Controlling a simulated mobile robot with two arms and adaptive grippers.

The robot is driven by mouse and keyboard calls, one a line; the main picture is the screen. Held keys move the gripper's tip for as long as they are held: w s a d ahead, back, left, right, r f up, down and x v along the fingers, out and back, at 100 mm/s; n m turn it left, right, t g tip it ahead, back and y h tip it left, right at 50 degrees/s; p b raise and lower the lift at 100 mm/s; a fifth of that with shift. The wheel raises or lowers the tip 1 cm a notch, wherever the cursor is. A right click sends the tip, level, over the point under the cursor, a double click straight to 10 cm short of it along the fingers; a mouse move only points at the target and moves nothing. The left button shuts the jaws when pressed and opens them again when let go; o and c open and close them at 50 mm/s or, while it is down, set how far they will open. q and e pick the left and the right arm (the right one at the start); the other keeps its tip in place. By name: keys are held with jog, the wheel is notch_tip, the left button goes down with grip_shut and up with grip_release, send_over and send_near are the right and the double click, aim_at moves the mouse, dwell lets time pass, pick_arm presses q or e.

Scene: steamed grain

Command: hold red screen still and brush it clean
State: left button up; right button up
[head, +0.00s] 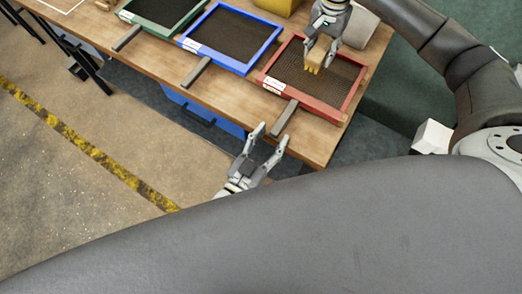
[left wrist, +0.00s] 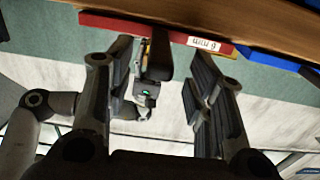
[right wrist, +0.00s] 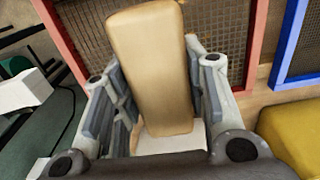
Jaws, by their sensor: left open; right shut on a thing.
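The red screen (head: 330,112) lies at the right end of the wooden table, its grey handle (head: 285,118) pointing over the front edge. My left gripper (head: 270,131) is open at the handle's end. In the left wrist view the dark handle (left wrist: 161,58) shows between the open fingers (left wrist: 165,75), below the red frame (left wrist: 120,24) with its white label. My right gripper (head: 319,50) is shut on a wooden brush (head: 317,55), bristles down over the red screen's mesh. Bristle contact is unclear. The brush's wooden block (right wrist: 152,75) fills the right wrist view's middle.
A blue screen (head: 188,45) and a green screen (head: 128,16) lie to the left, each with a handle. A yellow object (head: 280,5) and a pale grey object (head: 362,25) are at the back. Bare table (head: 240,90) shows between the red and blue screens.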

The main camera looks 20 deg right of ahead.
aim_at(282, 122)
pick_arm(q)
jog(key=x, duration=0.6)
jog(key=shift+w+d, duration=0.1)
grip_shut()
dwell(0.5)
dwell(0.8)
